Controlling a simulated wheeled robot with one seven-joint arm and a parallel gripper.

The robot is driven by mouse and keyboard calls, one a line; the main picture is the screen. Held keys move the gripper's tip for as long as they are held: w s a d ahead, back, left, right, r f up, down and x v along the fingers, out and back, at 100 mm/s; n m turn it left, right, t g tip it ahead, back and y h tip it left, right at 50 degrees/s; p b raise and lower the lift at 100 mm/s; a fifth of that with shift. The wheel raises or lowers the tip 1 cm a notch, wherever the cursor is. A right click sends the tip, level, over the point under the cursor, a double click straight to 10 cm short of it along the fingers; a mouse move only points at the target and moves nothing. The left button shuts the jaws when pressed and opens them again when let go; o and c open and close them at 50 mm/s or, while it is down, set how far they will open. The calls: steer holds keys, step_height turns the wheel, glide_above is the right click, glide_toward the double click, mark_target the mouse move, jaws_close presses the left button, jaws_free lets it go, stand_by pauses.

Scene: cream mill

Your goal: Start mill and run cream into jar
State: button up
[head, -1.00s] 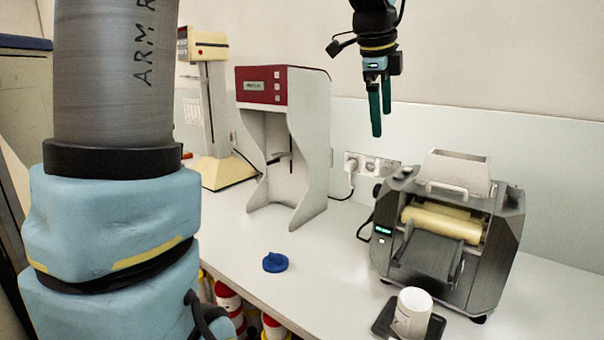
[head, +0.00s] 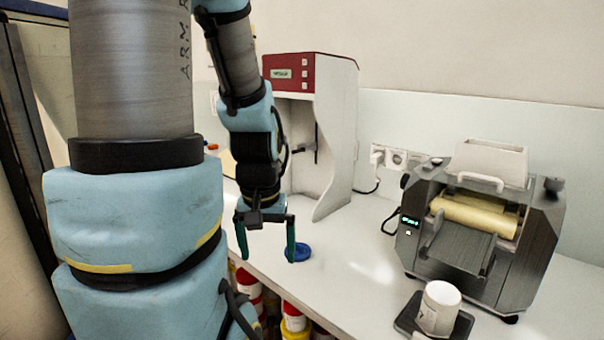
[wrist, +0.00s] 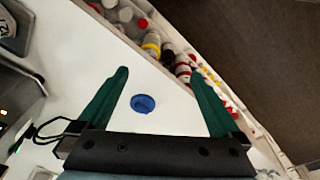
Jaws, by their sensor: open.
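The mill (head: 484,228) stands at the right of the bench, with pale rollers (head: 473,217), a hopper (head: 490,162) on top, a sloping apron (head: 460,246) in front and a small lit green display. A white jar (head: 438,306) stands upright on a dark square pad (head: 462,330) in front of the mill. I cannot see into the jar. A blue lid (head: 303,253) lies flat on the bench. My gripper (head: 268,247) is open and empty, pointing down near the lid. In the wrist view the lid (wrist: 143,103) lies between the open green fingers, apart from them.
A red and white machine (head: 312,130) stands behind my gripper. Wall sockets (head: 396,160) with a plugged cord are between it and the mill. Several tubs (head: 292,318) sit below the bench's front edge. The bench between lid and mill is clear.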

jaws_close()
stand_by(0.7)
stand_by(0.9)
